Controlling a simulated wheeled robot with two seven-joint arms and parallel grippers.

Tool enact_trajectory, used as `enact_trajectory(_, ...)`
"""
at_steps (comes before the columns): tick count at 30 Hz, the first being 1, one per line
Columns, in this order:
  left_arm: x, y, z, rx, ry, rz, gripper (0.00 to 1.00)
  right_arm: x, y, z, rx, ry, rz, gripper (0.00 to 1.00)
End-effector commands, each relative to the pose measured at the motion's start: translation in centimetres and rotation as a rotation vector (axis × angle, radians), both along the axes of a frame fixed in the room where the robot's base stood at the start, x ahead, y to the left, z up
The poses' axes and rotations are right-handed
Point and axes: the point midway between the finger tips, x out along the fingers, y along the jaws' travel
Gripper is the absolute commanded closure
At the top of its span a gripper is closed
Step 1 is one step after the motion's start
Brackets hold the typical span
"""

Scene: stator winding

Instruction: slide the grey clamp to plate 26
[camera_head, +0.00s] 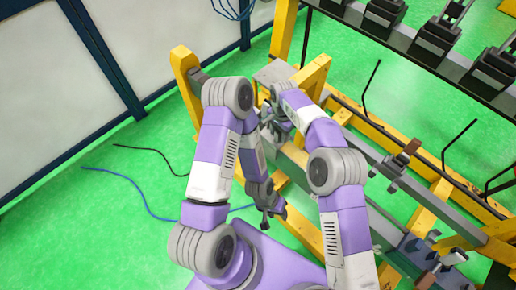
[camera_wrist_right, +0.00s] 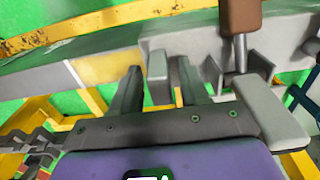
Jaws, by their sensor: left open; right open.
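In the right wrist view a grey clamp (camera_wrist_right: 250,62) with a brown handle (camera_wrist_right: 240,14) stands on a grey rail (camera_wrist_right: 120,50), right of my right gripper (camera_wrist_right: 158,66). That gripper is open, with a light grey block (camera_wrist_right: 157,66) showing between its fingers; I cannot tell whether they touch it. In the head view my right gripper (camera_head: 274,120) is at the rail's far end, partly hidden by its arm. A clamp (camera_head: 394,167) with a brown handle sits farther right along the rail. My left gripper (camera_head: 270,206) hangs lower, open and empty. No plate number is readable.
Yellow frame beams (camera_head: 305,225) surround the rail. Thin black rods (camera_head: 371,82) rise behind it. A rack with dark blocks (camera_head: 437,37) stands at the upper right. More grey fittings (camera_head: 440,258) sit at the lower right. Cables (camera_head: 140,190) lie on the green floor.

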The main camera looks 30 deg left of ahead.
Motion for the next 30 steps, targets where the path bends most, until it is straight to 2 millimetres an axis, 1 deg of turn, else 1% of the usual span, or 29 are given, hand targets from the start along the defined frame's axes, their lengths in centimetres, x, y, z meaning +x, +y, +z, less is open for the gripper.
enact_trajectory(5, 0.0, 0.0, 1.1, 0.000, 0.000, 0.000, 0.55, 0.0, 0.0, 1.7, 0.001, -0.002, 0.000, 0.55)
enact_trajectory(24, 0.0, 0.0, 6.6, 0.000, 0.000, 0.000, 0.55, 0.0, 0.0, 9.5, 0.001, -0.001, 0.000, 0.55)
enact_trajectory(27, 0.0, 0.0, 7.0, 0.000, 0.000, 0.000, 0.55, 0.0, 0.0, 10.1, 0.001, -0.001, 0.001, 0.55)
enact_trajectory(30, 0.0, 0.0, 7.0, 0.000, 0.000, 0.000, 0.55, 0.0, 0.0, 10.1, 0.000, 0.000, 0.001, 0.55)
